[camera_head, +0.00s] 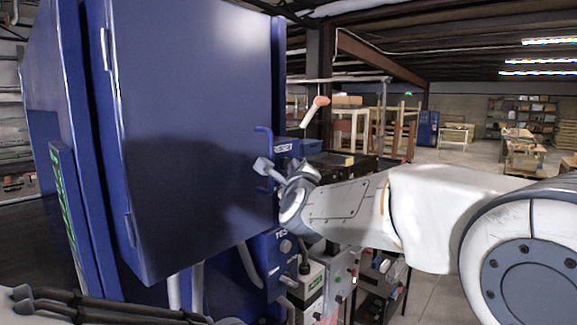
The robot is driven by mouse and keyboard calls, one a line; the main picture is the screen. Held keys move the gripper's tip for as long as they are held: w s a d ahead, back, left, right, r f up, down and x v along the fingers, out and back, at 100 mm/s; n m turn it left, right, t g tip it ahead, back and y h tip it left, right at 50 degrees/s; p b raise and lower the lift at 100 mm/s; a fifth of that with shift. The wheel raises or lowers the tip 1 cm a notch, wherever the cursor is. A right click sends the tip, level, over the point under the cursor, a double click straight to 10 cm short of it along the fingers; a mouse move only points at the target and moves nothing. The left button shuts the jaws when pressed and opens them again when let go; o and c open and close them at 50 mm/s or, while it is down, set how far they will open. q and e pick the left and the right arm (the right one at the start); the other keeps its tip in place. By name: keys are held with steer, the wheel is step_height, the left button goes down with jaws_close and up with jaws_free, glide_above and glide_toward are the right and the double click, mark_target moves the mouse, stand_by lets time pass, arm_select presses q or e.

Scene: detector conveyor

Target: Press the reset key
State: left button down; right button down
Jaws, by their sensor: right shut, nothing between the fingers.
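My right gripper (263,170) reaches in from the right at mid-picture. Its fingers are shut with nothing between them. They are in front of the right edge of the blue cabinet, beside a blue handle (265,130); I cannot tell whether they touch anything. No key marked as reset can be made out. A blue panel below the gripper carries partly covered lettering and a round grey knob (286,246). A small label (283,148) shows just right of the handle. My wrist and forearm hide part of this area. My left gripper cannot be made out.
The large blue cabinet (200,120) fills the left half. Grey control boxes (341,275) with small knobs stand below my right forearm. A pale lever with an orange end (318,103) rises behind the wrist. Open floor (455,152), tables and shelves lie farther back right.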

steer(key=shift+w+a, duration=0.2)
steer(key=shift+a, duration=0.05)
stand_by(0.6)
steer(key=shift+s+d+b, duration=0.55)
steer(key=shift+d+b, duration=0.2)
steer(key=shift+b, duration=0.15)
steer(key=s+d+b, duration=0.1)
steer(key=d+b, duration=0.1)
steer(key=s+d+b, duration=0.1)
steer(key=s+d, duration=0.1)
steer(key=shift+b, duration=0.35)
